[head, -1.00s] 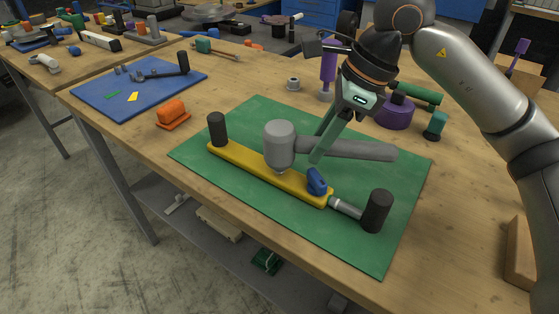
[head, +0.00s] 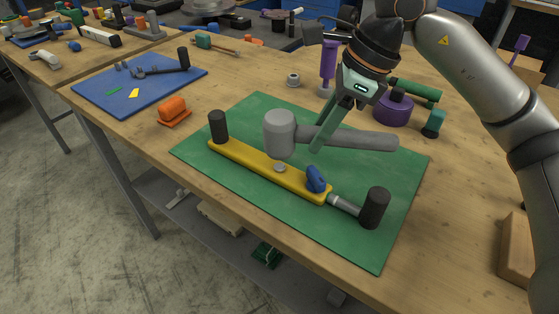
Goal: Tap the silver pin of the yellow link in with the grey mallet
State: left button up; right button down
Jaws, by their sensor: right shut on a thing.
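The yellow link (head: 243,157) lies on the green mat (head: 227,201) between two black cylinders. The silver pin (head: 280,168) shows as a small round head near the middle of the link's top face. The grey mallet (head: 280,133) hangs above the link, its head just over and beyond the pin, with a visible gap between them. My right gripper (head: 322,143) is shut on the mallet's handle, which extends to the right. How deep the pin sits is hard to tell. My left gripper is not in view.
A blue knob (head: 316,179) sits on the link's right end, beside a silver rod. Black cylinders (head: 218,127) and (head: 375,208) stand at both ends. An orange block (head: 173,110) and a blue mat (head: 115,92) lie left. A purple cylinder (head: 392,110) stands behind right.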

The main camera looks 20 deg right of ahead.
notch_tip(320, 180, down, 4)
jog(key=b, duration=0.3)
jog(key=shift+r, duration=0.4)
jog(key=shift+r+p, duration=1)
jog(key=shift+r+p, duration=0.55)
jog(key=shift+r, duration=0.15)
jog(key=shift+f, duration=0.15)
